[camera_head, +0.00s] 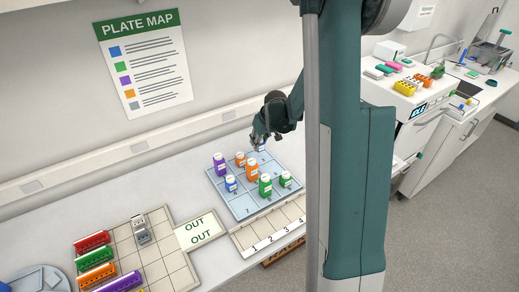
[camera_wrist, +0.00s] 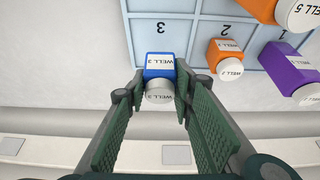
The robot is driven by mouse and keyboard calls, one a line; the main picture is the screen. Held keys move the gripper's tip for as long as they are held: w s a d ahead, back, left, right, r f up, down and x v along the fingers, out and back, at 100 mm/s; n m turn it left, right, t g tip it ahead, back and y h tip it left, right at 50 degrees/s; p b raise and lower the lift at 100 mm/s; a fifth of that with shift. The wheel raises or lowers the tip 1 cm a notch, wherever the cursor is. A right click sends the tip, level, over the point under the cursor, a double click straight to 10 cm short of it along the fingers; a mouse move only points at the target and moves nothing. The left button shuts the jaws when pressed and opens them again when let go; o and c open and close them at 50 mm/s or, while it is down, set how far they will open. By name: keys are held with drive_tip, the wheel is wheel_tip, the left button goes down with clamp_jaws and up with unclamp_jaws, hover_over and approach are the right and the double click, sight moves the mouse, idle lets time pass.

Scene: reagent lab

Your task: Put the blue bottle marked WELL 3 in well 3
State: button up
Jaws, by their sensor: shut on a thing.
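My gripper (camera_wrist: 160,82) is shut on the blue bottle marked WELL 3 (camera_wrist: 158,61), which has a white cap. The bottle is upright at well 3 (camera_wrist: 160,25), its base within or over the back part of that square. I cannot tell whether the base touches the well floor. In the head view my gripper (camera_head: 265,137) is at the far right corner of the blue-grey plate (camera_head: 246,212). A small part of the held bottle (camera_head: 262,147) shows below it; the rest is hidden.
An orange bottle (camera_wrist: 227,59) stands in well 2 and a purple one (camera_wrist: 290,68) by well 1. Another blue bottle (camera_head: 231,184), an orange one (camera_head: 252,171) and two green ones (camera_head: 265,186) stand on the plate. The wall lies just behind.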

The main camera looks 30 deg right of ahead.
sight(260, 149)
drive_tip(key=shift+f, duration=2.1)
drive_tip(key=shift+f, duration=0.1)
drive_tip(key=o, duration=0.9)
drive_tip(key=shift+r, duration=0.2)
drive_tip(key=v, duration=1.2)
